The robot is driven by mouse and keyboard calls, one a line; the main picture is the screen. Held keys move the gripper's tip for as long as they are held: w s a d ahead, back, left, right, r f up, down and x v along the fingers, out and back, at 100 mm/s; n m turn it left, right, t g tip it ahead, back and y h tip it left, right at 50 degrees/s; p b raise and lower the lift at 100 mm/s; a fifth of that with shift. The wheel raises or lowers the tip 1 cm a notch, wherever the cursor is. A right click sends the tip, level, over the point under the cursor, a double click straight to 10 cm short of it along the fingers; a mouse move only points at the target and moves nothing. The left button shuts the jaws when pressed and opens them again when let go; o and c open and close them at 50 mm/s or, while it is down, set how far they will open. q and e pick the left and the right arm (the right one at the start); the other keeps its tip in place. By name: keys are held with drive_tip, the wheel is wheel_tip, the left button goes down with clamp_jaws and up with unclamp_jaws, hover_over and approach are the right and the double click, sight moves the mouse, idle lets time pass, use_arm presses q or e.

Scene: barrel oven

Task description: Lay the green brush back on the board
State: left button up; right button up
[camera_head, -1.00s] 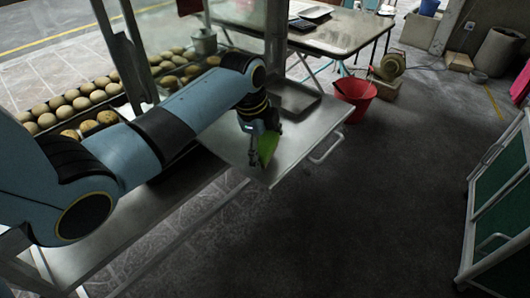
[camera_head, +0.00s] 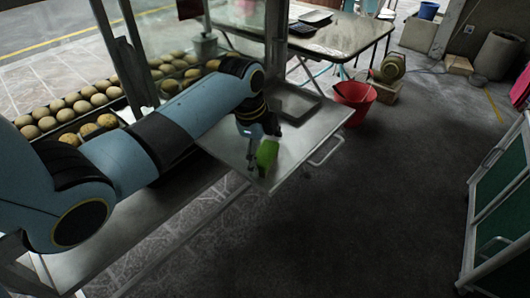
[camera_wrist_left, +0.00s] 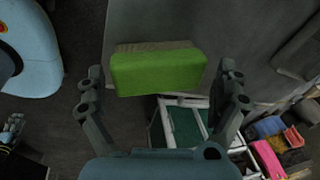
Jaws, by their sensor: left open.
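The green brush (camera_head: 267,154) is near the front edge of the grey metal board (camera_head: 314,134) in the head view. In the left wrist view the brush (camera_wrist_left: 157,75) shows its green side and a greyish strip along its top. My left gripper (camera_head: 255,160) is over the board at the brush. In the left wrist view its fingers are spread wide, with the brush between and beyond their tips; I see no finger touching it. Whether the brush rests fully on the board is unclear. What seems to be my right gripper (camera_wrist_left: 13,128) shows small at the left edge.
Trays of round buns (camera_head: 82,100) lie behind my left arm. A dark flat tray (camera_head: 296,101) is at the board's back. A red bucket (camera_head: 354,97) stands beyond the board, and a green-panelled cabinet (camera_head: 503,210) stands at the right. The floor between is clear.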

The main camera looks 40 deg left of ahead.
use_arm(q)
drive_tip(key=p+v, duration=0.2)
drive_tip(key=v, duration=0.8)
drive_tip(key=shift+r+p, duration=0.15)
drive_tip(key=shift+p, duration=0.2)
drive_tip(key=shift+s, duration=0.1)
